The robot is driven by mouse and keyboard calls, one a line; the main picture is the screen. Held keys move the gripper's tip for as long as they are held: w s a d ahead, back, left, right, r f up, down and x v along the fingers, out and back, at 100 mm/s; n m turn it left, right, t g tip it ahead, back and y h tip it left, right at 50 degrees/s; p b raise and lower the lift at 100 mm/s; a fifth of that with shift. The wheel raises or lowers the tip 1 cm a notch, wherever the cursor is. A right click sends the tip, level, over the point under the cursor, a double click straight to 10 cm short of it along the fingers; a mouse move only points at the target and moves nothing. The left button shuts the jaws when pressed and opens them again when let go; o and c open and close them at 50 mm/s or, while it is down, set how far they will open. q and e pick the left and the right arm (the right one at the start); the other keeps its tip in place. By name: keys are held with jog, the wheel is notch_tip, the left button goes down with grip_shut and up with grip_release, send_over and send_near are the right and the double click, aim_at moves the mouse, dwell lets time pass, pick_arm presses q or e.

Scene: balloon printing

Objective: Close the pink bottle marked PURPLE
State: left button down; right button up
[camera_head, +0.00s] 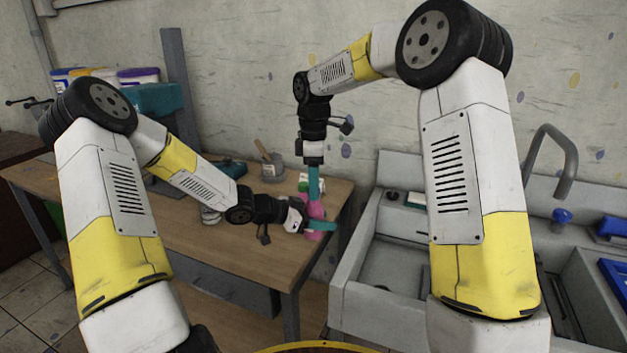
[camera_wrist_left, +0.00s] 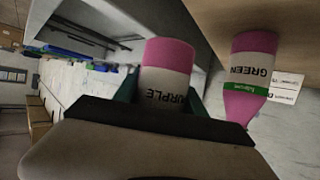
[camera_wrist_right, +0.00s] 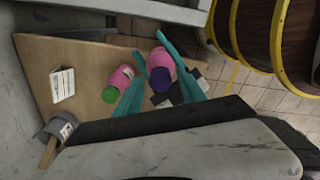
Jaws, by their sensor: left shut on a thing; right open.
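The pink bottle marked PURPLE (camera_wrist_left: 165,75) shows in the left wrist view with its label upside down. In the head view this pink bottle (camera_head: 316,210) stands near the table's right end. My left gripper (camera_head: 321,227) is shut around its body from the side. My right gripper (camera_head: 315,190) points down from above and is open. In the right wrist view the purple cap (camera_wrist_right: 160,80) lies between its teal fingers, at the bottle's top end. I cannot tell whether the cap is tight.
A pink bottle marked GREEN (camera_wrist_left: 249,75) stands close beside; its green cap (camera_wrist_right: 109,94) shows in the right wrist view. A white card (camera_wrist_right: 62,85) and a cup with a brush (camera_wrist_right: 58,130) are on the wooden table (camera_head: 240,255). A sink (camera_head: 385,265) is to the right.

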grip_shut()
jog(key=m, duration=0.3)
jog(key=shift+m, duration=0.4)
jog(key=m, duration=1.1)
jog(key=shift+o, duration=0.7)
grip_release()
jog(key=shift+r, duration=0.1)
notch_tip(320, 180, up, 12)
